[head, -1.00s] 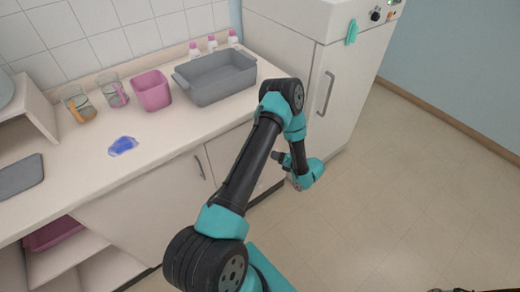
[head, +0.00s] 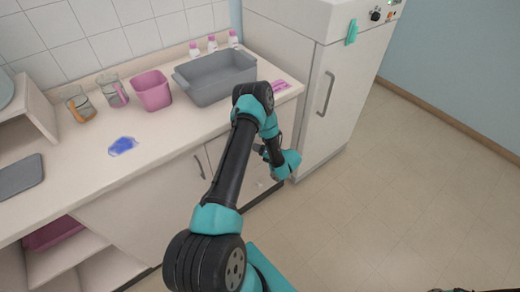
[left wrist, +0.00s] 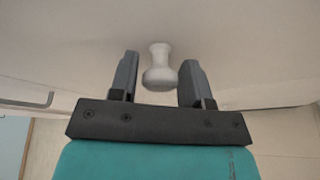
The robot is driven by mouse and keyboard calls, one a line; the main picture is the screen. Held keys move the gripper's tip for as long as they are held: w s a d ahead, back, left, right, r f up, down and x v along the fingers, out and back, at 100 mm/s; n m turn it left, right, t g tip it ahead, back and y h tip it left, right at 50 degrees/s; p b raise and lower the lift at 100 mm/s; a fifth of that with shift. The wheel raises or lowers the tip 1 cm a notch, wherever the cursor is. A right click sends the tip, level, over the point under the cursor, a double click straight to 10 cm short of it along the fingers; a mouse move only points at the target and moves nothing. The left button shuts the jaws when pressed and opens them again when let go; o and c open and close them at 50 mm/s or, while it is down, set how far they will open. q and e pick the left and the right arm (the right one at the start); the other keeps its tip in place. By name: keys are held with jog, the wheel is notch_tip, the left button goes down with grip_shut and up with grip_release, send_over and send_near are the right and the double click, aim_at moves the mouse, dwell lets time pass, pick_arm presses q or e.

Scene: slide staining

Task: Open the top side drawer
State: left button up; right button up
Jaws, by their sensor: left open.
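In the left wrist view a pale round knob (left wrist: 158,68) stands out from a plain off-white front (left wrist: 235,50), which I take to be the drawer's. My left gripper (left wrist: 158,82) is open, with one finger on each side of the knob and a gap showing at both sides. In the head view my left gripper (head: 262,152) is at the right end of the cabinet under the counter. There the arm hides the knob and much of the front.
The white counter (head: 85,165) holds a grey basin (head: 215,78), a pink bin (head: 151,90), two glass beakers and several bottles. A tall white appliance (head: 335,95) stands close to the right of the gripper. The floor in front (head: 400,190) is clear.

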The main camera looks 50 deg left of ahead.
pick_arm(q)
jog(key=shift+c, duration=0.2)
grip_shut()
jog(key=shift+d, duration=0.15)
